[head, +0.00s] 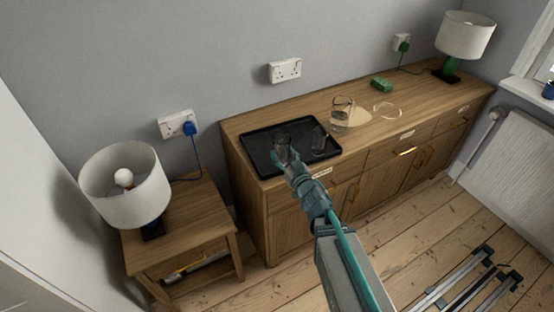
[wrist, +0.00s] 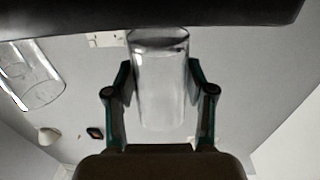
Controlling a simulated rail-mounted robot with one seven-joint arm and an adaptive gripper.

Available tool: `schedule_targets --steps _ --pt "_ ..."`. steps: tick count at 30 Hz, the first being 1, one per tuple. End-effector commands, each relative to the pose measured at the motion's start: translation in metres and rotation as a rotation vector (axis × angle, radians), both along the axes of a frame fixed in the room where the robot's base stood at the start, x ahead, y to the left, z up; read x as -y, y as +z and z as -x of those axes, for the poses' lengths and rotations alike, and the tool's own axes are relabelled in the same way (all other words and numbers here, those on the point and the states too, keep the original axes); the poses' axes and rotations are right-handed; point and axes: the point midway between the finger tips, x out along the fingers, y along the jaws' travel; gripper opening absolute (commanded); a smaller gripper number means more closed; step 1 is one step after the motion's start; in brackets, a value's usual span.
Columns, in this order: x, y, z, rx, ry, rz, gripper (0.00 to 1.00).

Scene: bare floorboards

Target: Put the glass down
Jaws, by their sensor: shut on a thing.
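My gripper (head: 286,160) is shut on a clear glass (head: 282,146) over the left part of a black tray (head: 262,161) on the wooden sideboard. In the wrist view the glass (wrist: 160,85) stands between the two fingers (wrist: 160,92), and one end is close to the dark tray (wrist: 220,10). I cannot tell whether it touches the tray. A second clear glass (head: 319,139) is on the right part of the tray, apart from the held one. It also shows at the left of the wrist view (wrist: 32,75).
A clear jug (head: 342,108) stands on a round board right of the tray, beside a clear round item (head: 387,110). A green box (head: 381,85) and a lamp (head: 466,36) are farther right. Another lamp (head: 125,185) stands on a side table (head: 185,225) at left.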

Motion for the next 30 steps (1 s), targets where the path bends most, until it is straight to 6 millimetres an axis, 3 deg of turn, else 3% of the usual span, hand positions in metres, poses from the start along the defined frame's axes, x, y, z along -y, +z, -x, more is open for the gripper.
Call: schedule_targets --steps 7,15,29,30 --pt "-0.005 -0.008 -0.012 0.002 -0.001 -0.001 0.0" --pt "-0.016 -0.031 -0.039 0.001 -0.006 -0.002 0.0" --pt "-0.017 -0.033 -0.04 0.0 -0.007 -0.001 0.0" --pt "-0.017 -0.033 -0.04 0.0 -0.008 -0.001 0.59"
